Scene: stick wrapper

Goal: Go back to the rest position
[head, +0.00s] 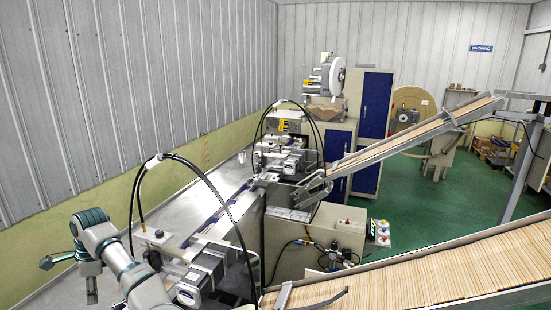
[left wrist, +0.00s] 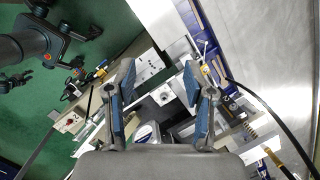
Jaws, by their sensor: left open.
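My left arm comes in at the lower left of the head view and bends at a teal-ringed joint. My left gripper (head: 68,274) shows there only in part, over the near end of the metal bench beside the wrapping machine. In the left wrist view the left gripper (left wrist: 160,78) is open, with its two blue-padded fingers apart and nothing visible between them. Machine parts (left wrist: 158,98) lie beneath the fingers in that view; I cannot tell the exact gap.
The wrapping machine (head: 205,262) with black looping hoses stands close to my left arm. Two sloped conveyors carrying wooden sticks, the upper (head: 400,142) and the lower (head: 430,270), lie to the right. A control cabinet (head: 290,262) stands between. Green floor is open beyond.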

